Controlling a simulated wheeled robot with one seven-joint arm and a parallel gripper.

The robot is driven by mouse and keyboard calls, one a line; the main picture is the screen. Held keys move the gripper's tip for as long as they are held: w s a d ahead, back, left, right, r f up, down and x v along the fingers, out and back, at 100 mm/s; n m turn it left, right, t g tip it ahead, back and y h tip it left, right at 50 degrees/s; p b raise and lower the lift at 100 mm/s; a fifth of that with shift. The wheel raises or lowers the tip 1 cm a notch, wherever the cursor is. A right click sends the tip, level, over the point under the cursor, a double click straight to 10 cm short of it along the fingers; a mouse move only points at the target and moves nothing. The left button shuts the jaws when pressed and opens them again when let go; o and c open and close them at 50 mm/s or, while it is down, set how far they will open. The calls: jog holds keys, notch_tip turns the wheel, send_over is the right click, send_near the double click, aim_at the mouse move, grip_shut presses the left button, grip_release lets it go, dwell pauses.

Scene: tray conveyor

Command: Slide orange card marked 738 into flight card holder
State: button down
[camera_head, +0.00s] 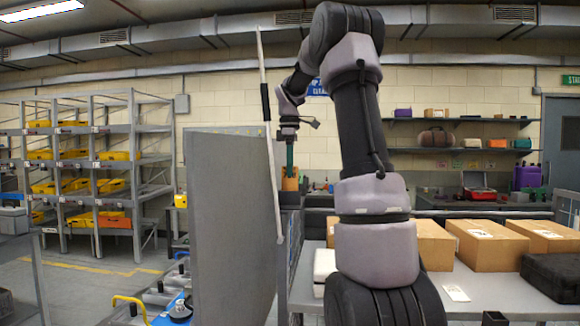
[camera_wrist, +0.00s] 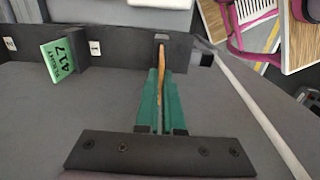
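The orange card (camera_wrist: 161,62) is seen nearly edge-on in the wrist view, between the two green fingers of my gripper (camera_wrist: 160,88). The gripper is shut on it. The card's far end is at the dark holder rail (camera_wrist: 120,48); I cannot tell whether it is inside a slot or just in front. Its number cannot be read from this angle. A green card marked 417 (camera_wrist: 62,60) stands at the rail to the left. In the head view my gripper (camera_head: 290,160) points down, with an orange patch just below its green fingers.
A tall grey panel (camera_head: 230,230) stands left of the gripper in the head view. A pale pole (camera_wrist: 255,105) runs beside the gripper on the right in the wrist view. Cardboard boxes (camera_head: 490,243) stand on the table at right. Shelves with yellow bins (camera_head: 115,155) are far left.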

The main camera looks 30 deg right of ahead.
jog(key=shift+f, duration=1.45)
jog(key=c, duration=1)
grip_release()
jog(key=shift+o, duration=0.2)
jog(key=shift+r, duration=0.1)
notch_tip(320, 180, up, 10)
jog(key=shift+r, duration=0.25)
jog(key=shift+s, duration=0.1)
